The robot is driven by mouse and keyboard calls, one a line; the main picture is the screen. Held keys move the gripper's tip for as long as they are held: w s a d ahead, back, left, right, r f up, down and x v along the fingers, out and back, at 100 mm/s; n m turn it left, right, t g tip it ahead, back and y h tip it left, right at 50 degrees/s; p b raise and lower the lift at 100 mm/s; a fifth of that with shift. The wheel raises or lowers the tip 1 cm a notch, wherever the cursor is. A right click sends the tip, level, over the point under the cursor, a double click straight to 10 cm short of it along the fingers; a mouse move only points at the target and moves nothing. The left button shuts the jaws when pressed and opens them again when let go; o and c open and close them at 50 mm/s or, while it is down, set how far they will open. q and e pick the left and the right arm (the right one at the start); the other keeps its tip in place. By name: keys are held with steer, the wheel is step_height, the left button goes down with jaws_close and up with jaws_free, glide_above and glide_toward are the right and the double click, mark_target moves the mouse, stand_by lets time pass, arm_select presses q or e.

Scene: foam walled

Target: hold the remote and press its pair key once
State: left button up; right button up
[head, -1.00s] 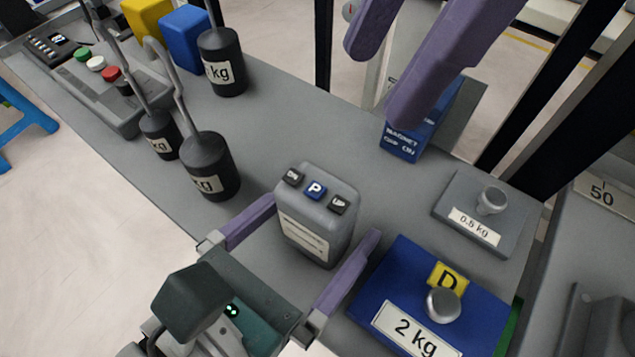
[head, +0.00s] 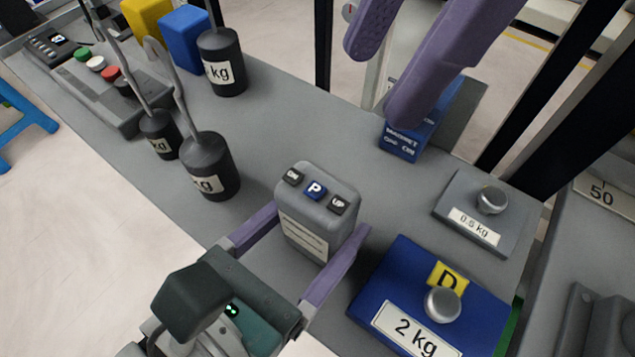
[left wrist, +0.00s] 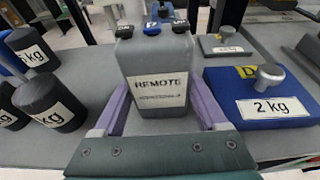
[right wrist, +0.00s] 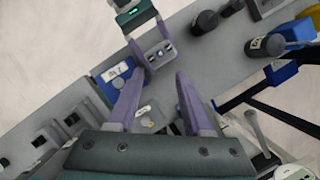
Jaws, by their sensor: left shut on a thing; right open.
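The remote (head: 318,215) is a grey upright box with dark ON and UP keys and a blue P key (head: 315,188) between them on top. In the left wrist view the remote (left wrist: 155,75) shows a REMOTE label on its near face. My left gripper (head: 320,222) is shut on the remote, one finger on each side, below the keys. The remote stands upright at the bench's near edge. My right gripper (head: 383,85) is open and empty, above and behind the remote. The right wrist view shows the remote (right wrist: 159,57) beyond the right gripper's fingertips, with its keys visible.
A blue 2 kg block (head: 385,292) with a knob lies right of the remote, with a grey 0.5 kg block (head: 470,240) behind. Black hooked weights (head: 212,165) stand to the left. A blue labelled block (head: 400,142) sits behind, under the right fingers. Bare bench (head: 290,125) lies between.

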jaws_close()
stand_by(1.5)
